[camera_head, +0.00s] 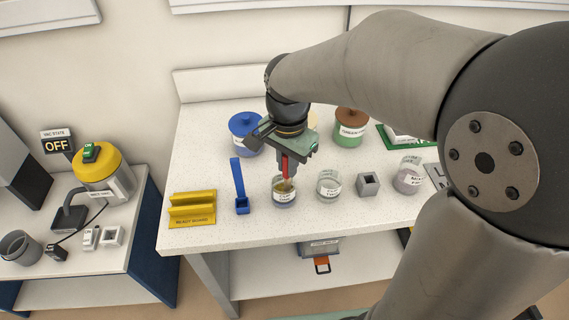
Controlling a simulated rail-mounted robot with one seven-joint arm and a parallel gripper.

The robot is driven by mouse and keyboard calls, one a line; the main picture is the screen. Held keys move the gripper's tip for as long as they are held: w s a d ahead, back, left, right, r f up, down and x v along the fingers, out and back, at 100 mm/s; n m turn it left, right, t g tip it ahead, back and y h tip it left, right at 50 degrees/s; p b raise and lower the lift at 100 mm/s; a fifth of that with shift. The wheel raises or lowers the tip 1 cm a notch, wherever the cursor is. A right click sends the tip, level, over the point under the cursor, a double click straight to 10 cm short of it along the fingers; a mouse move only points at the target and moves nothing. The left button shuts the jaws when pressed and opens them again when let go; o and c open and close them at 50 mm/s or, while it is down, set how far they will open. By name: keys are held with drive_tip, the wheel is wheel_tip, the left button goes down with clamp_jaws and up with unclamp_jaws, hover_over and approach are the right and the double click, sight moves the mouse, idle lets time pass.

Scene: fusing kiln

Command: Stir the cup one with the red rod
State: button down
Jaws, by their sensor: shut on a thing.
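My gripper (287,158) is above the table and shut on the red rod (285,166), which points down. A glass cup (284,196) with a white label stands right below it; the label seems to read "cup" but the number is too small to tell. The rod's lower end reaches down into this cup's opening. The cup holds something yellowish on top and bluish lower down. A second labelled glass cup (328,187) stands just to the right and looks clear. Part of the rod is hidden by the gripper.
A blue scoop (240,190) and a yellow holder (192,208) stand left of the cup. A grey block (368,184) and another labelled cup (408,178) stand right. Behind are a blue-lidded jar (245,132) and a brown-lidded green jar (350,128). The table's front strip is clear.

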drive_tip(key=shift+w+a, duration=0.4)
drive_tip(key=shift+a, duration=0.05)
drive_tip(key=shift+s+a, duration=0.45)
drive_tip(key=shift+d, duration=0.1)
drive_tip(key=shift+d, duration=0.4)
drive_tip(key=shift+r+p, duration=3.4)
drive_tip(key=shift+r, duration=1.1)
